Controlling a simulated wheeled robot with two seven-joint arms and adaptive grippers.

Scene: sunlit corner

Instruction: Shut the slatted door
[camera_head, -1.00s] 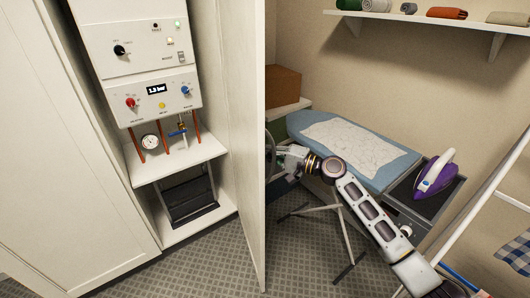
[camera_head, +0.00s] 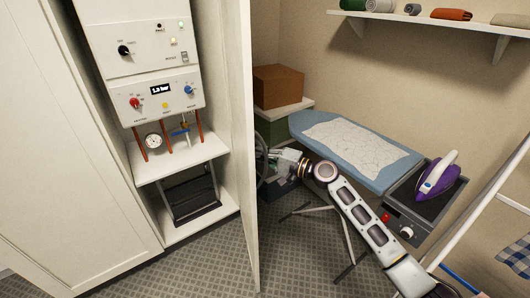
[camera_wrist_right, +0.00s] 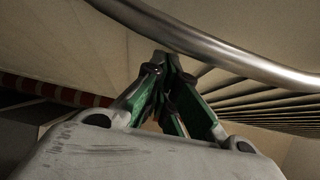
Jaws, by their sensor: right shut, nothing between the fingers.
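The slatted door (camera_head: 243,150) stands open, seen nearly edge-on in the head view, to the right of the cabinet with the boiler. My right gripper (camera_head: 267,168) is on the door's right side, close to its edge. The door may hide its fingertips, and I cannot tell whether they touch it. In the right wrist view, the gripper's green fingers (camera_wrist_right: 172,95) are shut and empty. Dark slats (camera_wrist_right: 265,108) show to their right, and a curved metal bar (camera_wrist_right: 225,50) crosses above them. My left gripper is out of view.
The cabinet holds a boiler (camera_head: 160,88) and a dark rack (camera_head: 190,198) below it. A brown box (camera_head: 278,86) is behind the door. Patterned floor is clear before the cabinet.

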